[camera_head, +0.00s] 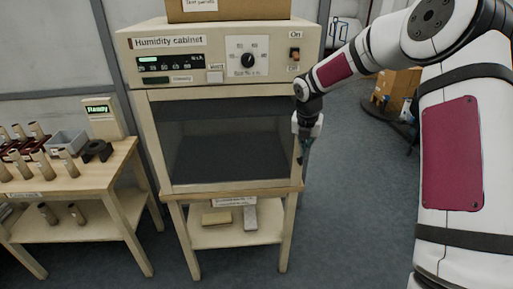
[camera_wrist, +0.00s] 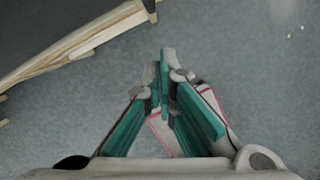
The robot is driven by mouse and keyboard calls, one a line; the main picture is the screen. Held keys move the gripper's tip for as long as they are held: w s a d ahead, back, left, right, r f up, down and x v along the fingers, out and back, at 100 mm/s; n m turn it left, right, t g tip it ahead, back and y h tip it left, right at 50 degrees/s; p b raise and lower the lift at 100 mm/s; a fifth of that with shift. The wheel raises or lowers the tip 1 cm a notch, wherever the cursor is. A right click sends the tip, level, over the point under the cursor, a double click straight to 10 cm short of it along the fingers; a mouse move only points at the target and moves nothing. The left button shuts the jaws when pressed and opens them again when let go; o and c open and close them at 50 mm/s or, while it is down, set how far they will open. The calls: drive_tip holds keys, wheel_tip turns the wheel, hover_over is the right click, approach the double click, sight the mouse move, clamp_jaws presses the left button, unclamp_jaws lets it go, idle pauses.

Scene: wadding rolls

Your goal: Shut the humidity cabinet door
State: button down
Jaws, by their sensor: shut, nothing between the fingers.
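The humidity cabinet (camera_head: 218,42) is a cream box on a stand in the middle of the head view. Its door (camera_head: 225,140) is a dark glass pane in a pale frame and appears in line with the cabinet front. I cannot tell whether a small gap is left. My gripper (camera_head: 303,156) points down beside the door's right edge, its fingers shut and empty. In the wrist view the teal fingers (camera_wrist: 167,62) come together at the tips over grey floor. A pale wooden edge (camera_wrist: 85,38) beside a dark surface lies at upper left, apart from them.
A wooden table (camera_head: 95,172) with several brown-and-white rolls, a grey tray (camera_head: 67,143) and a device reading "Ready" (camera_head: 102,117) stands left of the cabinet. A cardboard box (camera_head: 228,9) sits on top.

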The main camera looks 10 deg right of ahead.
drive_tip(key=s+a+r+m+h, duration=0.1)
drive_tip(key=s+a+r+m, duration=0.1)
drive_tip(key=s+r+m, duration=0.35)
drive_tip(key=s+a+r+m, duration=0.2)
drive_tip(key=s+r, duration=0.4)
drive_tip(key=r, duration=0.5)
drive_tip(key=s+a+r+m+t+y, duration=0.1)
drive_tip(key=s+a+m, duration=0.1)
drive_tip(key=s+m, duration=0.9)
drive_tip(key=s+a+r+m+t+y, duration=0.1)
drive_tip(key=s+a+m+t, duration=0.1)
drive_tip(key=s+m, duration=0.9)
drive_tip(key=shift+s+a+r+m, duration=0.35)
drive_tip(key=shift+s+a, duration=0.1)
drive_tip(key=shift+s, duration=1.55)
